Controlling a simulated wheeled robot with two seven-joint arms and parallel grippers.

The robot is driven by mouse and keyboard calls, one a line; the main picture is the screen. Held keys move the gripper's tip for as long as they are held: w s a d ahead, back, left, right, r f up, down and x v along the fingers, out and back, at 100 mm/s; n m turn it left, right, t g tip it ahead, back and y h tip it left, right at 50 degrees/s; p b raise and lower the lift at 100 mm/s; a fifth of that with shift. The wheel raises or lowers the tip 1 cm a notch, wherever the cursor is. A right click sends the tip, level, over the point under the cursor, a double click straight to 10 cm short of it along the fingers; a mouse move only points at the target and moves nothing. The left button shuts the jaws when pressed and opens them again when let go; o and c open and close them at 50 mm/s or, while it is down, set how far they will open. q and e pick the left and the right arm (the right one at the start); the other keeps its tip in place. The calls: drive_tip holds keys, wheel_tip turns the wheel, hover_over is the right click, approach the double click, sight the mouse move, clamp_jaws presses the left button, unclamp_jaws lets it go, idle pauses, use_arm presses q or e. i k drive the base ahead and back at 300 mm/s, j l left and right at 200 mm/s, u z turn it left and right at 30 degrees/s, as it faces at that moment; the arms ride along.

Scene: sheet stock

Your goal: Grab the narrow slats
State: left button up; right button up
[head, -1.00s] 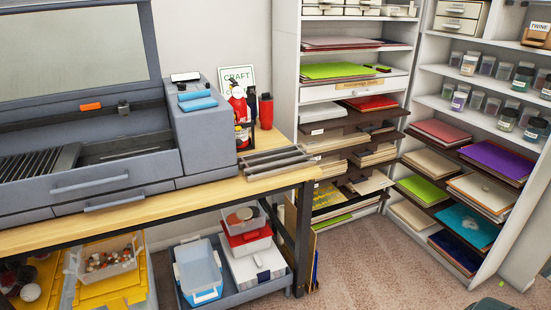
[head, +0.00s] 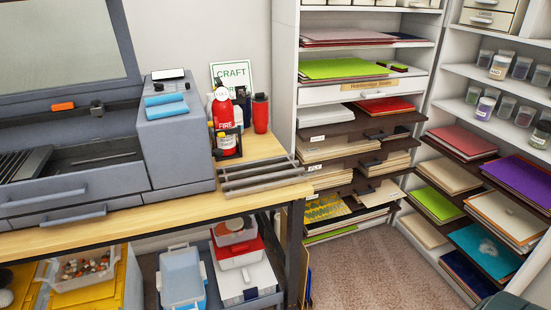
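Several narrow grey slats (head: 264,177) lie side by side, with dark gaps between them, near the right end of the wooden-topped table (head: 150,218). They lie flat, close to the front edge, and look like separate strips or one slatted piece; I cannot tell which. Neither of my grippers is in view, and nothing is touching the slats.
A large grey machine (head: 178,150) fills the table's left part. A red fire extinguisher (head: 222,110) and a red bottle (head: 261,113) stand behind the slats. Bins (head: 182,275) sit below. Sheet-stock shelves (head: 288,90) stand at the right. Carpet (head: 370,270) is clear before them.

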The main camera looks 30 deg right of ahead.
sight(228, 185)
drive_tip(key=i+l, duration=0.15)
drive_tip(key=l, duration=0.5)
drive_tip(key=i+l, duration=0.1)
drive_tip(key=l, duration=0.5)
drive_tip(key=i+l+u, duration=0.1)
drive_tip(key=l, duration=0.55)
drive_tip(key=i+l, duration=0.15)
drive_tip(key=l, duration=0.5)
drive_tip(key=i+l, duration=0.1)
drive_tip(key=l, duration=0.55)
drive_tip(key=i+l+u, duration=0.1)
drive_tip(key=l, duration=0.55)
